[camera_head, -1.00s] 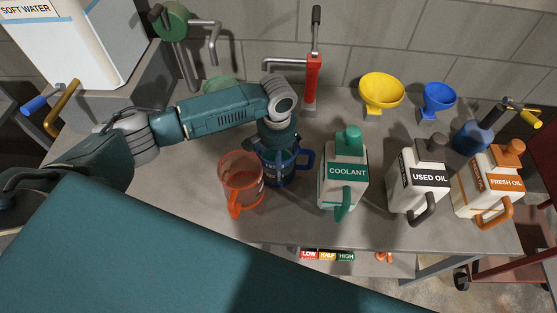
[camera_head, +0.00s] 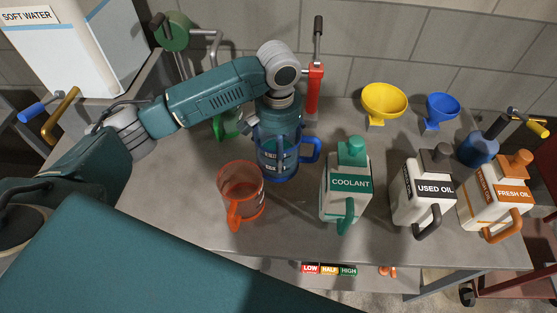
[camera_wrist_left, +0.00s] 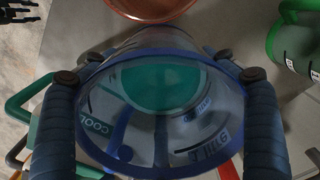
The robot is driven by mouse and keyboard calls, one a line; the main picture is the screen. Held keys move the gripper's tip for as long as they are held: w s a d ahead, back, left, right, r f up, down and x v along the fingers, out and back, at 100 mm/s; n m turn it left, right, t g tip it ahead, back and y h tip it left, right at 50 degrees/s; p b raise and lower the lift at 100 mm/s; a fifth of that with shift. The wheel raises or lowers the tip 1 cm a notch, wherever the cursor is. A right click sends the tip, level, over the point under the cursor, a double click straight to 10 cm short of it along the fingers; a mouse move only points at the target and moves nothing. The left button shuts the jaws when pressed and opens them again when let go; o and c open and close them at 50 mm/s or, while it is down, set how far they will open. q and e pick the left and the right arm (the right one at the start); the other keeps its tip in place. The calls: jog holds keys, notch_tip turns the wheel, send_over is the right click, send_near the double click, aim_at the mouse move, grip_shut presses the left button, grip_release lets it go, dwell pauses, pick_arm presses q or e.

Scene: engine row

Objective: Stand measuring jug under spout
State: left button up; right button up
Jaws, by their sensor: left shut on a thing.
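A clear measuring jug with a blue rim and handle (camera_head: 272,173) is right of the orange jug and left of the coolant can. My left gripper (camera_head: 280,148) is shut on it from above. In the left wrist view the fingers (camera_wrist_left: 160,76) grip both sides of the rim, and teal shows inside the jug (camera_wrist_left: 205,140). The jug looks upright and apparently raised; its gap to the bench cannot be judged. The red tap (camera_head: 314,92) stands behind it, its spout hidden by my arm. A green tap (camera_head: 174,30) with a grey spout (camera_head: 216,45) is farther left.
An orange jug (camera_head: 240,190) stands close in front on the left. A green jug (camera_head: 224,128) is partly hidden behind my arm. A coolant can (camera_head: 346,185), a used oil can (camera_head: 422,190) and funnels (camera_head: 383,102) are to the right. The bench front left (camera_head: 170,205) is clear.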

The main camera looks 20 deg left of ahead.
pick_arm(q)
notch_tip(320, 180, up, 10)
jog(key=b, duration=0.1)
jog(key=shift+r, duration=0.15)
pick_arm(e)
jog(key=shift+a+f, duration=0.1)
jog(key=shift+f, duration=0.75)
